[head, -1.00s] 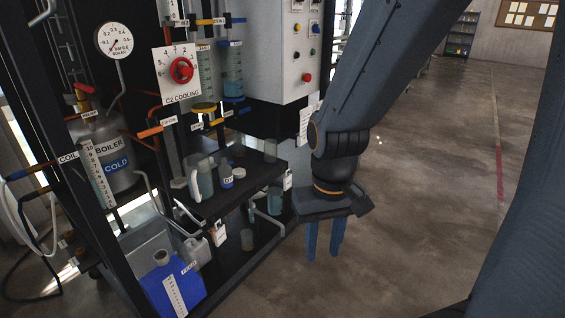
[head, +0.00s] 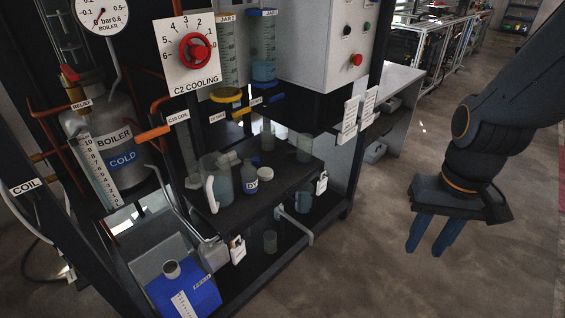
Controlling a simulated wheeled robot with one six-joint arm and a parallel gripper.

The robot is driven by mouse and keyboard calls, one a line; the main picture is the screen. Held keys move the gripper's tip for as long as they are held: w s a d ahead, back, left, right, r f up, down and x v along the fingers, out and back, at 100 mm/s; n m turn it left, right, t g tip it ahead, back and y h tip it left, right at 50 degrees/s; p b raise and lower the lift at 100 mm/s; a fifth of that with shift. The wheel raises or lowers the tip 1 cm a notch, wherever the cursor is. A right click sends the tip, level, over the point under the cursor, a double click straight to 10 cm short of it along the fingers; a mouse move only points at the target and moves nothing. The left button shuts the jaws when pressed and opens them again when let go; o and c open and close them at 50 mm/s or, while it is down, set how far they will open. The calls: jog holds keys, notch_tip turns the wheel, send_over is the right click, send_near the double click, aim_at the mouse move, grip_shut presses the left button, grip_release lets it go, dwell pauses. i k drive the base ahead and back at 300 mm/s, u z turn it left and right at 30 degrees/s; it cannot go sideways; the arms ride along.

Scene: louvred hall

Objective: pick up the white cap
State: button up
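A small white cap (head: 265,174) shows on the dark shelf (head: 245,211) of the rig, just right of a small blue bottle (head: 250,182) with a "DY" label. I cannot tell whether the cap touches the bottle. My gripper (head: 425,249) hangs in free air over the floor, well to the right of the shelf. Its two blue fingers point down with a gap between them, and nothing is held.
A clear jug (head: 219,184) with a white handle stands left of the bottle, and glass beakers (head: 305,147) stand behind. The floor at right is clear.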

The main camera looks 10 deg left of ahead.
aim_at(265, 174)
jog(key=u, duration=0.15)
jog(key=i, duration=0.7)
jog(key=u, duration=0.7)
jog(key=i, duration=0.5)
jog(key=u, duration=0.5)
